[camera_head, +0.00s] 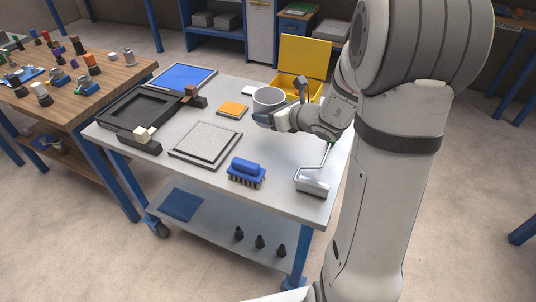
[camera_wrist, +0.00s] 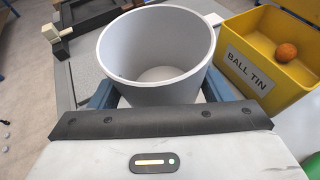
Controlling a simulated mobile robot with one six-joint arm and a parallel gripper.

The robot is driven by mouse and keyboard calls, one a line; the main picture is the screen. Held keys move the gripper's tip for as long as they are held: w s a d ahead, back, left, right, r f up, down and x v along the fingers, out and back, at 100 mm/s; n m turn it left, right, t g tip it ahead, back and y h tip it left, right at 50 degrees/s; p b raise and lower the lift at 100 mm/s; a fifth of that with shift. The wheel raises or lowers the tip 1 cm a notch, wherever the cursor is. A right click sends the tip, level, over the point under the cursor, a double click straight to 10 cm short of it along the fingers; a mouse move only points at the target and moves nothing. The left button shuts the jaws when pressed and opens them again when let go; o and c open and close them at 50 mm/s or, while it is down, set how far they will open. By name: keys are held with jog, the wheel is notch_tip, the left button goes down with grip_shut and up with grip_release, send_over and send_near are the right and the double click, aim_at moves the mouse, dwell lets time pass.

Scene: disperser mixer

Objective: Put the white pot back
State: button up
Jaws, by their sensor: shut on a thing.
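The white pot (camera_head: 268,99) is at the far right part of the grey cart top (camera_head: 207,176), upright with its mouth up. In the wrist view the pot (camera_wrist: 158,45) looks empty, and its inner floor shows. My gripper (camera_head: 264,118) is shut on the pot, with a blue finger on each side of its wall in the wrist view (camera_wrist: 160,98). The pot's lower part is hidden by my gripper, so I cannot tell whether it touches the cart top.
A yellow tin (camera_wrist: 268,72) labelled BALL TIN, lid open, stands close right of the pot with an orange ball (camera_wrist: 286,52) inside. An orange block (camera_head: 232,109), grey slab (camera_head: 205,144), blue brush (camera_head: 246,171), roller (camera_head: 313,184) and black tray (camera_head: 142,111) lie around.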

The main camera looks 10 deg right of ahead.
aim_at(273, 148)
jog(key=shift+s+d+f, duration=0.15)
jog(key=shift+s+f+n+b, duration=0.1)
jog(key=shift+f+n+b, duration=0.2)
jog(key=shift+f, duration=0.05)
notch_tip(273, 148, down, 9)
jog(key=shift+b, duration=0.7)
jog(key=shift+f, duration=0.1)
jog(key=o, duration=1)
jog(key=shift+c, duration=0.2)
